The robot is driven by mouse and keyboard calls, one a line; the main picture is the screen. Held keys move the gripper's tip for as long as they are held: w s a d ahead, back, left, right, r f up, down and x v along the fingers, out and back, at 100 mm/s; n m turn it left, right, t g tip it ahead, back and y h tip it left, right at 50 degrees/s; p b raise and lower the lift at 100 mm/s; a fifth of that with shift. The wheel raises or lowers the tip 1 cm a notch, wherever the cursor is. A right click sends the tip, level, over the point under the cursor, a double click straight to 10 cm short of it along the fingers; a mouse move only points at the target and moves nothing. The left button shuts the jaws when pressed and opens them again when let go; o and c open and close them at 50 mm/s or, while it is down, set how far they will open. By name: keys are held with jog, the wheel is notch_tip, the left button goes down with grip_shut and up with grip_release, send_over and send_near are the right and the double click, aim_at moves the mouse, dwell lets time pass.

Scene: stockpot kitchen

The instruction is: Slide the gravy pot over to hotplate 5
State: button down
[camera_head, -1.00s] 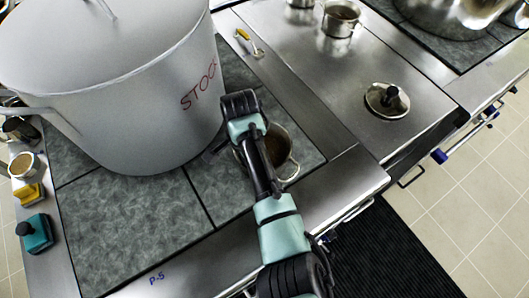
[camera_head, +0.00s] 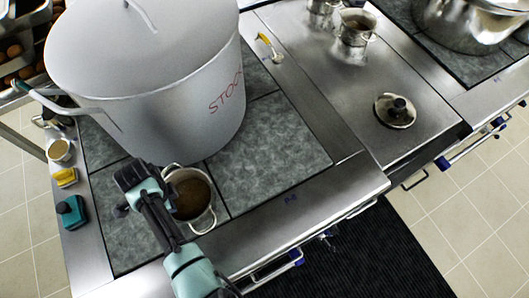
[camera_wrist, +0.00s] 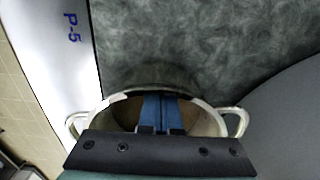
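The gravy pot (camera_head: 207,221), a small pale two-handled pot with brown contents, stands upright on the front-left hotplate (camera_head: 118,231), in front of the big stockpot (camera_head: 160,90). In the wrist view the pot (camera_wrist: 208,122) shows below the middle, a handle at each side. The blue P-5 label (camera_wrist: 71,27) is on the steel edge beside this plate; my arm hides it in the head view. My gripper (camera_wrist: 160,98) has its blue fingers together over the pot's mouth, tips at the far rim. I cannot tell how deep they reach.
The front-right hotplate (camera_head: 268,150) is clear. A yellow sponge (camera_head: 66,177), a teal object (camera_head: 70,212) and a small cup (camera_head: 60,150) line the left edge. A knobbed lid (camera_head: 395,111) and small metal pots (camera_head: 356,28) are on the right counter.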

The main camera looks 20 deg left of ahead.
jog(key=s+a+b, duration=0.3)
jog(key=s+a, duration=0.8)
jog(key=shift+s+a, duration=0.35)
jog(key=shift+s, duration=0.05)
jog(key=w+d, duration=0.1)
jog(key=w+d+r+p, duration=0.1)
jog(key=w, duration=0.1)
jog(key=shift+d, duration=0.4)
notch_tip(320, 180, up, 9)
jog(key=shift+b, duration=0.35)
